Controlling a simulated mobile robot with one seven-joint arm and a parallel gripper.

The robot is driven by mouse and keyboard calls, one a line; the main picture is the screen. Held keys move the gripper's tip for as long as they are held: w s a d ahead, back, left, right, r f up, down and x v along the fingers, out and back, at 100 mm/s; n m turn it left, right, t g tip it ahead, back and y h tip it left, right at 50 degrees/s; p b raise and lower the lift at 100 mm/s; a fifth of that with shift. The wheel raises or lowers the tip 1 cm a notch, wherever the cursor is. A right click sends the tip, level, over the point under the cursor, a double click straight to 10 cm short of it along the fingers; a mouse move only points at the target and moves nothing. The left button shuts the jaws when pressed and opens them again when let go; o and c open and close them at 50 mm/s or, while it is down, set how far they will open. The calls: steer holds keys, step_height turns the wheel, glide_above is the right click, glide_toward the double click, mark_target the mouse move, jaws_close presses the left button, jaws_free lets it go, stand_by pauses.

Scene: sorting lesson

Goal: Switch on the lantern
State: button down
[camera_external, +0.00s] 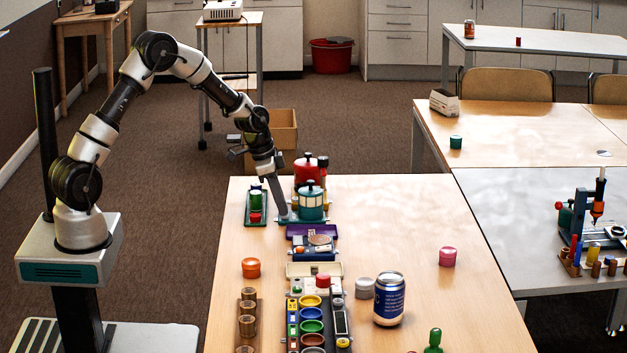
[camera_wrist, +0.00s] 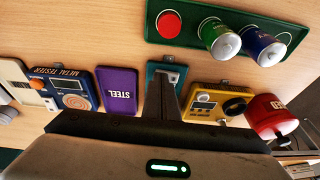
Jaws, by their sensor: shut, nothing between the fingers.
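A teal drum-shaped body with a dark cap (camera_external: 312,207), which looks like the lantern, stands on a teal base; a similar red body (camera_external: 306,173) stands behind it, and I cannot tell for certain which is the lantern. My gripper (camera_external: 283,213) is shut and empty, pointing down at the left side of the teal body's base. In the wrist view my gripper (camera_wrist: 181,76) overlaps the teal base (camera_wrist: 155,70), which carries a small pale part; contact cannot be told. The red body also shows at the right of the wrist view (camera_wrist: 268,112), beside a yellow unit (camera_wrist: 205,113) with a black knob.
A purple STEEL box (camera_wrist: 118,88) and a blue metal tester (camera_wrist: 52,89) lie left. A can (camera_external: 389,300) stands nearer; the table's right side is mostly clear.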

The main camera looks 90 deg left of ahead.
steer(key=shift+f, duration=0.2)
steer(key=shift+s+a+r, duration=0.1)
steer(key=shift+a, duration=0.75)
step_height(320, 180, up, 5)
steer(key=p, duration=0.3)
steer(key=shift+d, duration=0.1)
steer(key=d+p+v, duration=0.1)
steer(key=v, duration=0.8)
steer(key=shift+r, duration=0.1)
